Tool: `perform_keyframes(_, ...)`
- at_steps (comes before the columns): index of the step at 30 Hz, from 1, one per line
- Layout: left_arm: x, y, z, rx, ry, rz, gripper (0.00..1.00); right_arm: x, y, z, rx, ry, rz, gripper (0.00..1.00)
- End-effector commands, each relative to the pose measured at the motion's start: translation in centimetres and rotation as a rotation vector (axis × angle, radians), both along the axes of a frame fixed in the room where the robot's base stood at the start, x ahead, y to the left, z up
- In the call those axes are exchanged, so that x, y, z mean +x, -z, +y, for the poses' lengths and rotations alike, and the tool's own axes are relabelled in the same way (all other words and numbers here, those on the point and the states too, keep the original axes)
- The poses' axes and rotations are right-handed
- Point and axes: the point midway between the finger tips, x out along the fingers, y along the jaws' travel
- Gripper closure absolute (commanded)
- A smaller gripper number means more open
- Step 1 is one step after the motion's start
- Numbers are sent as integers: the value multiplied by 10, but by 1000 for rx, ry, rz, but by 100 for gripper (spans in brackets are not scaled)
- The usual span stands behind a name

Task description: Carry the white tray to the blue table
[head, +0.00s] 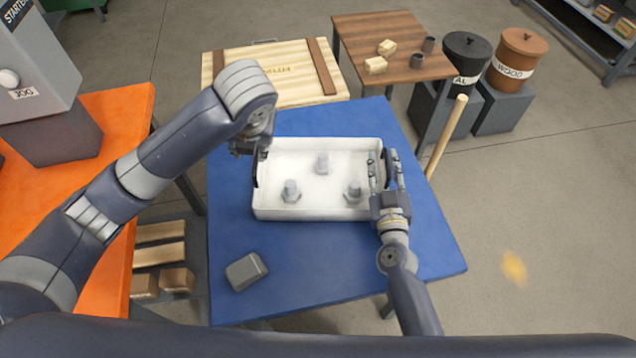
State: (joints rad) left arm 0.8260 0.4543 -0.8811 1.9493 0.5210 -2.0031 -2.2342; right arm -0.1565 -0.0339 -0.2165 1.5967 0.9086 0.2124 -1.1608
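The white tray (320,213) is over the middle of the blue table (290,265) and appears to rest level on it. Several grey bolt-like parts stand in it, including one at the front left (291,191). It has dark handles on its left and right ends. My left gripper (262,152) is at the tray's left end, by the handle; its fingers are mostly hidden by its own wrist. My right gripper (384,160) is at the right end, its fingers apart, one on each side of the tray's right wall and handle. I cannot see whether they touch it.
A grey block (246,271) lies on the blue table's front left. An orange table (115,105) stands left, a wooden crate (290,85) behind. A brown table (375,30) with blocks and two bins, black (465,50) and brown (520,55), are back right. Right floor is open.

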Motion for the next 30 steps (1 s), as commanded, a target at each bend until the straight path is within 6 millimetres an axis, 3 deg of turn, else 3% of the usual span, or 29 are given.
perform_keyframes(5,-1,-1,0,1,-1,1,71,-22,2,-1,-1,0,4,70)
perform_keyframes(18,0,0,0,0,0,1,71,-104,1,-5,-1,0,2,70)
perform_keyframes(23,0,0,0,0,0,0,71,-116,1,-5,-1,-1,1,70)
perform_keyframes(30,0,0,0,0,0,0,71,-118,0,-5,0,0,0,70)
